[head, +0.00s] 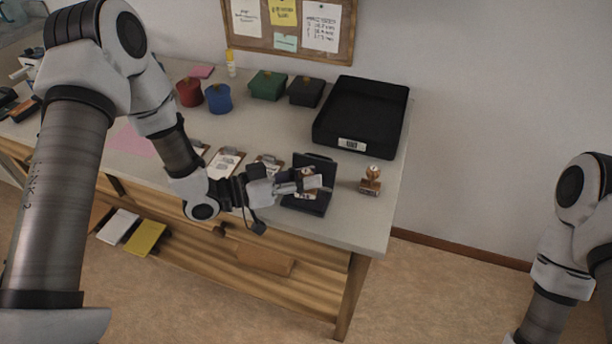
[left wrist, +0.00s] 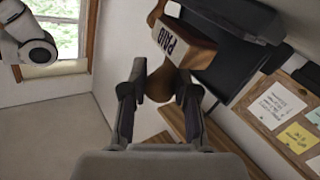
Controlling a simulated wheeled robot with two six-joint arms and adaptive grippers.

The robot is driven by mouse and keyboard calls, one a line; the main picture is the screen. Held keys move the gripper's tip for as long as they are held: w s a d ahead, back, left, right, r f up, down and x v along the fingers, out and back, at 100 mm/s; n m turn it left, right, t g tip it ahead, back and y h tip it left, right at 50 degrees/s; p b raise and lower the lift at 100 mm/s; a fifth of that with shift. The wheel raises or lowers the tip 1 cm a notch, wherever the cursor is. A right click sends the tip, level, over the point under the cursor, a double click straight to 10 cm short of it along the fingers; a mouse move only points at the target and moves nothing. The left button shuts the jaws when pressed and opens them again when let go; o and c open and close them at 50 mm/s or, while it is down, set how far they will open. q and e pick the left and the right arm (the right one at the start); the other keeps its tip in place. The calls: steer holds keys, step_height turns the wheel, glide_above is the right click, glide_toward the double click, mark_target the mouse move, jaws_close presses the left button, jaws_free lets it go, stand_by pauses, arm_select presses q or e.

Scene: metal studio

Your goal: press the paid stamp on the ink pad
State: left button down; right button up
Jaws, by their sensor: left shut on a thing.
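The paid stamp (left wrist: 183,45) has a wooden body with a PAID label and a round knob handle. My left gripper (left wrist: 164,82) is shut on its handle. In the head view my left gripper (head: 312,184) is over the open black ink pad (head: 322,208), whose lid (head: 316,162) stands up at the back. The fingers hide part of the stamp and pad there. I cannot tell whether the stamp touches the pad. My right gripper is out of view; only part of that arm shows at the right edge.
Another wooden stamp (head: 370,181) stands right of the pad, near the table's edge. A large black tray (head: 351,142) is behind. Clipboards (head: 225,164) lie to the left. Red (head: 189,92) and blue (head: 218,98) containers and green (head: 267,85) and black (head: 306,91) boxes stand farther back.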

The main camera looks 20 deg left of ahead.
arm_select(q)
steer(key=shift+f+b, duration=0.5)
steer(key=shift+f, duration=0.15)
stand_by(0.4)
step_height(320, 180, up, 7)
steer(key=p, duration=0.6)
steer(key=shift+r, duration=0.15)
